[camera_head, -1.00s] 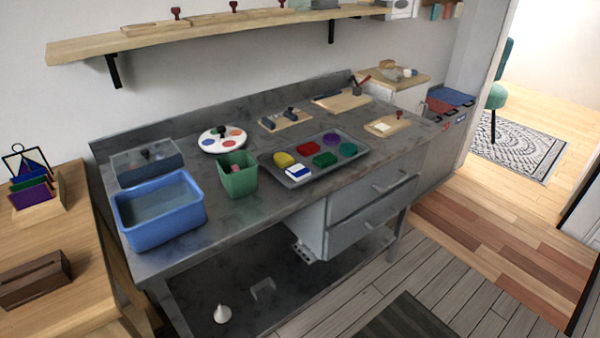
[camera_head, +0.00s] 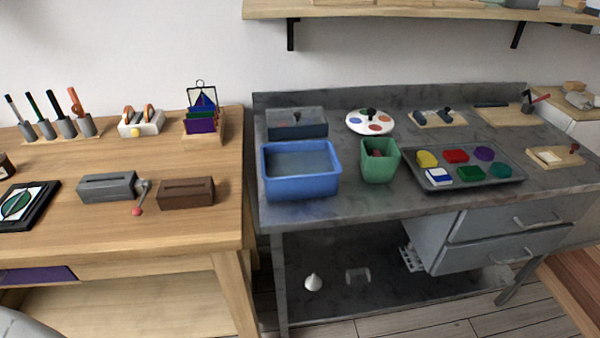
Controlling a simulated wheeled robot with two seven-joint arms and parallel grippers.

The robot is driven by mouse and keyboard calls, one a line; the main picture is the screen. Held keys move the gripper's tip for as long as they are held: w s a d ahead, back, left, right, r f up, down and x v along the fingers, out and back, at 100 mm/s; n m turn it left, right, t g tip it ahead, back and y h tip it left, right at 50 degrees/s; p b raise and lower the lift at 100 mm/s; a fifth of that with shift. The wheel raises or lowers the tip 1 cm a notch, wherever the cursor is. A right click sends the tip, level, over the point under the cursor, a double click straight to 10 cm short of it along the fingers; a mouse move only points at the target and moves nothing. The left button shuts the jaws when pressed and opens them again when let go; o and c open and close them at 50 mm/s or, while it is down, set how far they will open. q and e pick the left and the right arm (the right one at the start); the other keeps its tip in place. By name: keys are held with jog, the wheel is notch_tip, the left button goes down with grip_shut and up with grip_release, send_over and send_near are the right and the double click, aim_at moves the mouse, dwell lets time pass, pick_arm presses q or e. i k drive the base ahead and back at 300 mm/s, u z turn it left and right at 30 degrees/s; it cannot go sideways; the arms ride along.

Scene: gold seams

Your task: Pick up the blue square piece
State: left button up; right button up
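A rack (camera_head: 203,137) on the wooden table holds upright square panes. A purple pane (camera_head: 201,126) is in front, with a green one behind it and a dark blue piece (camera_head: 203,103) at the back, partly hidden. I cannot tell whether the blue piece is square. On the grey workbench, a dark tray (camera_head: 505,184) holds several coloured pieces, among them a blue and white block (camera_head: 440,177) at its front left. Neither of my grippers is in view.
On the workbench stand a blue basin (camera_head: 300,183), a green bin (camera_head: 380,166) and a white palette (camera_head: 370,122). The wooden table (camera_head: 120,235) carries a brown box (camera_head: 186,193), a grey cranked device (camera_head: 108,187) and a framed round design (camera_head: 22,205). The wooden table's front right is clear.

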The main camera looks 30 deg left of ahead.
aim_at(438, 176)
jog(key=z, duration=1.9)
jog(key=i, duration=1.75)
jog(key=u, duration=1.7)
